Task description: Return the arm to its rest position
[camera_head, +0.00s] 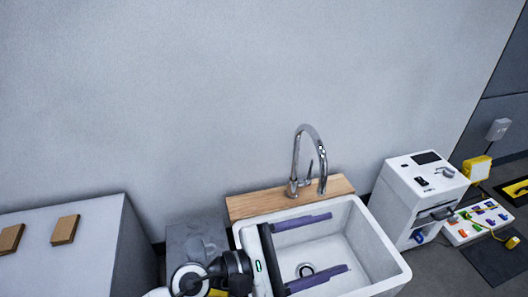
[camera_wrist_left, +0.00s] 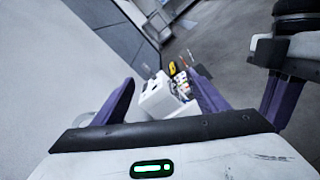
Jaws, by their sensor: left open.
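My left gripper (camera_head: 338,241) reaches in from the left over the white sink (camera_head: 394,262). Its two purple fingers are spread wide apart with nothing between them, and I cannot tell its exact height above the basin. In the left wrist view the open fingers (camera_wrist_left: 158,78) frame the distant white machine. At the right edge of that view, dark arm parts with purple fingers appear to be my right gripper (camera_wrist_left: 276,98). It is cut off, and its opening is unclear. My right arm does not show in the head view.
A chrome faucet (camera_head: 322,165) stands on a wooden board (camera_head: 250,206) behind the sink. A white machine (camera_head: 402,205) and a tray of coloured parts (camera_head: 459,235) are to the right. A grey cabinet (camera_head: 75,262) with two brown blocks is at left.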

